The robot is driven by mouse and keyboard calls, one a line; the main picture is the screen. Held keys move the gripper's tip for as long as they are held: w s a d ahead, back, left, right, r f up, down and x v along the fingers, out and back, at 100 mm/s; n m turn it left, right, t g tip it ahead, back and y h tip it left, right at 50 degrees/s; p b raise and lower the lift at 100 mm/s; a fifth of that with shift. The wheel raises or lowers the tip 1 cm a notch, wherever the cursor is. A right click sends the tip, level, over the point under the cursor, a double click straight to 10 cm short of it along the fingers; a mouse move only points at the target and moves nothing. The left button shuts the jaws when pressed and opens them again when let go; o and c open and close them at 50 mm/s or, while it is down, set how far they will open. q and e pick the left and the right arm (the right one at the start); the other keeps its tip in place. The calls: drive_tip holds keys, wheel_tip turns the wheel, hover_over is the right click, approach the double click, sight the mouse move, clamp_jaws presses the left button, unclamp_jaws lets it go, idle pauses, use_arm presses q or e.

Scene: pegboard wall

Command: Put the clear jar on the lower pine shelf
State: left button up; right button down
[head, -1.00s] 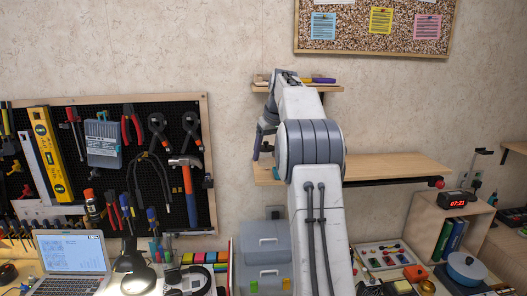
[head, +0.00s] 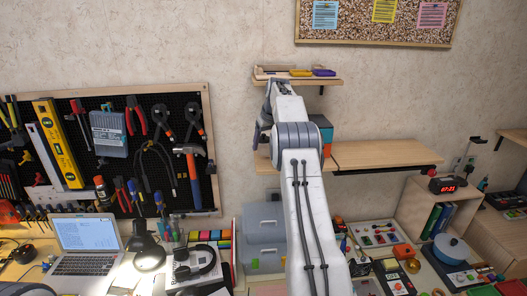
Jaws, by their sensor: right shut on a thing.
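The lower pine shelf (head: 385,154) is on the wall right of centre. Its bare right part shows, and my right arm crosses in front of its left part. My right gripper (head: 262,134) is at the shelf's left end, mostly hidden by my own wrist. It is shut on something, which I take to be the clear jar. The jar itself cannot be made out, and I cannot tell whether it touches the shelf. My left gripper is not in view.
A teal and orange box (head: 322,130) stands on the lower shelf just right of my arm. A short upper shelf (head: 330,81) with small items hangs above. The lower shelf's right half is clear. A grey case (head: 264,222) stands on the bench below.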

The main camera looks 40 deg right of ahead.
sight(264, 151)
drive_tip(key=shift+s+f, duration=0.1)
drive_tip(key=shift+f, duration=0.15)
wheel_tip(264, 151, down, 2)
drive_tip(key=shift+f+p, duration=0.2)
drive_tip(key=shift+p, duration=0.75)
drive_tip(key=shift+w+d+f, duration=0.1)
drive_tip(key=shift+w+f, duration=0.1)
drive_tip(key=shift+f, duration=0.15)
drive_tip(key=shift+f, duration=0.1)
drive_tip(key=shift+c, duration=0.2)
unclamp_jaws()
